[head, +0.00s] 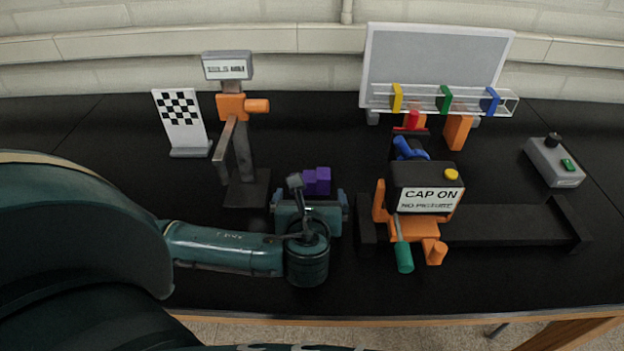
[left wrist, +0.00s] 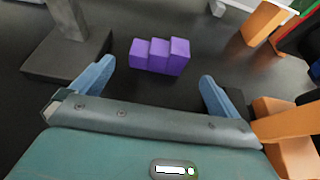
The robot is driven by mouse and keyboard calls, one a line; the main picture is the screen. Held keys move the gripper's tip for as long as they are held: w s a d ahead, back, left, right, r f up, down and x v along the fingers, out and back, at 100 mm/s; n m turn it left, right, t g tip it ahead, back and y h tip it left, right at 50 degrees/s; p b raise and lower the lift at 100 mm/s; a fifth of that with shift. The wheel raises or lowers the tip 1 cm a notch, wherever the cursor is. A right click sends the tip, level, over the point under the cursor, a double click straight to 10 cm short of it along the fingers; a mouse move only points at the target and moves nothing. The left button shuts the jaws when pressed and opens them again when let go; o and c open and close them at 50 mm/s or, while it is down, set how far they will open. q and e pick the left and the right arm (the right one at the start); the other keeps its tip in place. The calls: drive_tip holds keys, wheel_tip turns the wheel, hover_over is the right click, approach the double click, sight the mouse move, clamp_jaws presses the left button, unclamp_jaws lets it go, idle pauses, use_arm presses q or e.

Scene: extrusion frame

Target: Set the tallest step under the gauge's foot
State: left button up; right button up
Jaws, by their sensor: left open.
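A purple three-step block (head: 317,181) sits on the black table, seen in the left wrist view (left wrist: 160,56) with its steps rising from left to right; the tallest step is at the right. My left gripper (head: 309,194) is open over the table, its blue fingers apart on either side of the block in the wrist view (left wrist: 158,72), with the block beyond the tips and apart from them. The gauge (head: 244,158) stands left of the block, with a display on top, an orange carriage and a slanted grey bar. I cannot clearly make out its foot. My right gripper is not in view.
An orange fixture with a black "CAP ON" box (head: 424,187) stands right of my gripper, beside a black rail (head: 510,224). A checkered panel (head: 181,122) stands behind left. A clear rack (head: 430,98) is at the back. Bare table lies between gauge and block.

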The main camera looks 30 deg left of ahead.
sight(310, 186)
use_arm(q)
drive_tip(key=x, duration=0.8)
drive_tip(key=shift+s+f+p, duration=0.1)
drive_tip(key=shift+f+p, duration=0.2)
drive_tip(key=shift+p, duration=0.05)
drive_tip(key=c, duration=1)
